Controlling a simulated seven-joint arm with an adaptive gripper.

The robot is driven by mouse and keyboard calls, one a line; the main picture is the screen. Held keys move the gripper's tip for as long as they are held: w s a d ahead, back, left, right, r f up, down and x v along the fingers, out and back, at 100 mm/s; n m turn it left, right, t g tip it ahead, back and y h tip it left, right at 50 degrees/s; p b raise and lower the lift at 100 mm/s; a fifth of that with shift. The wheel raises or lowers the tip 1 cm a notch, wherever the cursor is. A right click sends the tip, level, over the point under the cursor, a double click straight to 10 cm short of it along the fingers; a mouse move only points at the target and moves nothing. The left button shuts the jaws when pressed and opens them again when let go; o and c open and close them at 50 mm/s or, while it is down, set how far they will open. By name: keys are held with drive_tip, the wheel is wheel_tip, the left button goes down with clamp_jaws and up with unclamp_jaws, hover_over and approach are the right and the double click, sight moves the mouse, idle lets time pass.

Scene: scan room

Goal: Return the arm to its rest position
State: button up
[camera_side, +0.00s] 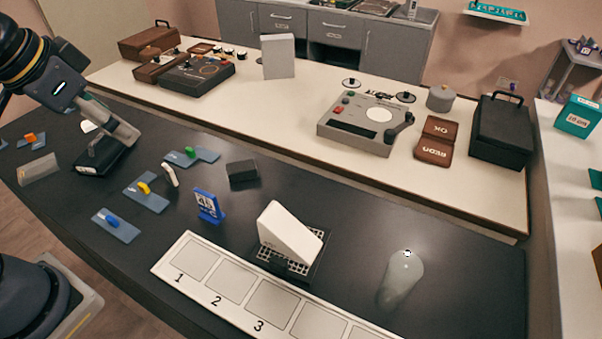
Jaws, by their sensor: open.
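My arm comes in from the upper left. My gripper (108,138) is low over the left part of the dark table (345,215), with its fingers apart. A black block-like object (98,160) lies just under and behind the fingers; whether they touch it cannot be told from this view. I see nothing clearly held between the fingers.
Blue plates with green (190,152), yellow (144,188) and blue (112,220) pieces lie nearby. A blue sign (207,205), a black box (242,171), a white wedge (288,232) on a grid base, a numbered strip (235,280) and a grey-green rounded object (402,279) stand further right.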

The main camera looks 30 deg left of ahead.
drive_tip(key=s, duration=0.1)
drive_tip(key=s+a+f+n, duration=0.1)
drive_tip(key=s+a+n, duration=0.1)
drive_tip(key=s, duration=0.1)
drive_tip(key=shift+s+a+f, duration=0.1)
drive_tip(key=shift+a+f, duration=0.1)
drive_tip(key=shift+a, duration=0.05)
